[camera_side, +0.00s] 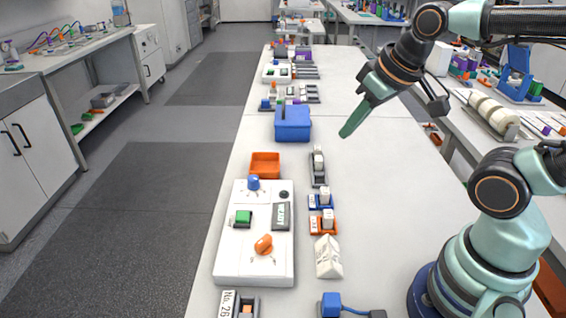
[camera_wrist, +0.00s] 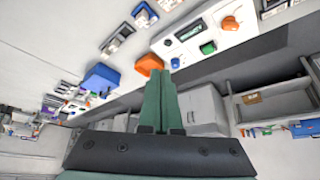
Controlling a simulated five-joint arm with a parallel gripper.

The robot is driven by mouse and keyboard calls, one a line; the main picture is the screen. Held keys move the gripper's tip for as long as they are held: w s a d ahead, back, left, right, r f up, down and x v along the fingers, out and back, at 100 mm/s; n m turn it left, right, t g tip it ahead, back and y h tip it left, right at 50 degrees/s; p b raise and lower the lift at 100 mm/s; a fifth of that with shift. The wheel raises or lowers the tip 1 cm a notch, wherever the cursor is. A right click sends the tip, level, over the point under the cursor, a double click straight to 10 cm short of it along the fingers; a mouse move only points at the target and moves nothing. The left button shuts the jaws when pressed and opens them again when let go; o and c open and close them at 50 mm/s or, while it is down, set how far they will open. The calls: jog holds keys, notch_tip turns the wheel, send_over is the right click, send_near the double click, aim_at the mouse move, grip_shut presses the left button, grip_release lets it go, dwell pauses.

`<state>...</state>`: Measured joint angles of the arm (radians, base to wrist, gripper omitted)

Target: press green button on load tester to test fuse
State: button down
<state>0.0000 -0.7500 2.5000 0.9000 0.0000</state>
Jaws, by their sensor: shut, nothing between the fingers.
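The load tester (camera_side: 228,262) is a white panel on the near part of the bench in the side view. Its green button (camera_side: 243,218) sits left of a small display (camera_side: 281,217) reading "READY". A blue knob (camera_side: 253,183) is at the panel's far end and an orange knob (camera_side: 264,244) nearer. In the wrist view the green button (camera_wrist: 208,47) shows at the top, beside the orange knob (camera_wrist: 230,23). My gripper (camera_side: 345,133) is shut and empty, in the air above the bench, beyond and right of the tester. Its green fingers (camera_wrist: 158,100) are together. I cannot identify the fuse.
An orange tray (camera_side: 265,158) and a blue box (camera_side: 293,128) stand beyond the tester. Small holders with white blocks (camera_side: 322,200) line its right side, with a white wedge (camera_side: 328,262) nearer. The bench to their right is clear.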

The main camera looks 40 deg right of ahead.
jog(key=shift+w, duration=0.1)
jog(key=m+t+y, duration=0.3)
jog(key=m, duration=0.2)
send_over(246, 218)
notch_tip(246, 218, down, 9)
jog(key=shift+f, duration=0.15)
jog(key=shift+f, duration=0.1)
jog(key=shift+f, duration=4.3)
jog(key=shift+f, duration=0.15)
jog(key=shift+f, duration=0.3)
